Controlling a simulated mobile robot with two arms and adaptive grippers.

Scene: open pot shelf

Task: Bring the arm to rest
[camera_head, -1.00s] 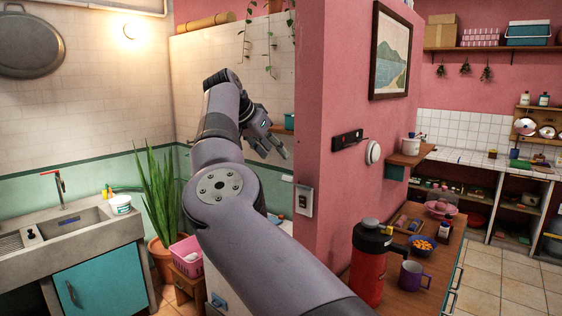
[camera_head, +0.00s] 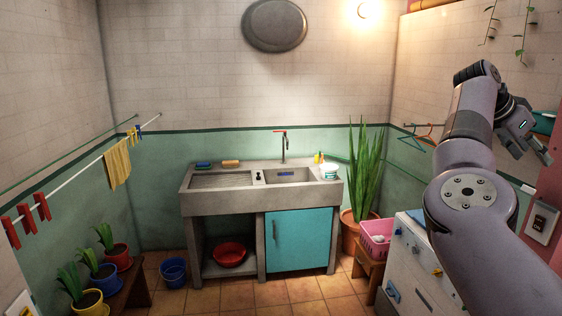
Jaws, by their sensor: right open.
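My right arm comes in from the lower right and is raised, bent at the elbow. My right gripper (camera_head: 537,148) is at the right side of the view, its fingers apart and empty, pointing down and to the right. It is in front of the right wall, near a teal shelf edge. Nothing is held in it. My left gripper is not in the view.
A concrete sink (camera_head: 215,182) with a teal cabinet door (camera_head: 298,242) stands at the back wall. A tall potted plant (camera_head: 362,175), a pink basket (camera_head: 375,243) and a white appliance (camera_head: 415,262) stand right of it. Potted plants (camera_head: 88,265) are at left. The floor centre is clear.

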